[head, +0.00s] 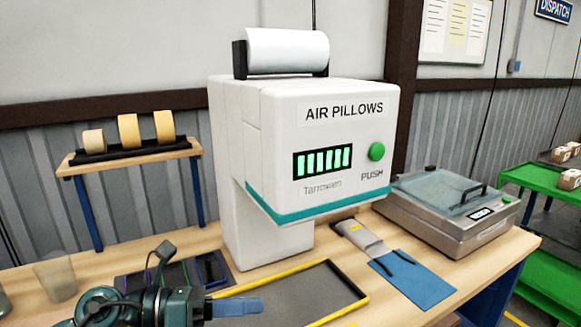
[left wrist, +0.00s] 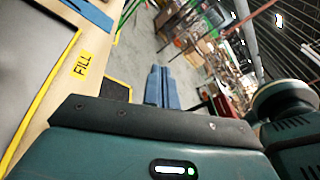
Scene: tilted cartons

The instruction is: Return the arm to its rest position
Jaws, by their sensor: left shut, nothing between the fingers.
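My left gripper (head: 255,305) shows low in the head view, its blue fingers pointing right over the near part of the workbench. In the left wrist view its two blue fingers (left wrist: 160,72) lie together, shut with nothing between them. Part of my teal left arm shows at the bottom left of the head view. My right gripper is in neither view.
A white AIR PILLOWS machine (head: 330,150) stands on the workbench (head: 480,260). A yellow-edged dark mat (head: 310,292) lies by my fingers. A tape rack (head: 135,155), a clear cup (head: 57,278), a blue sheet (head: 415,280) and a lidded metal box (head: 445,225) stand around.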

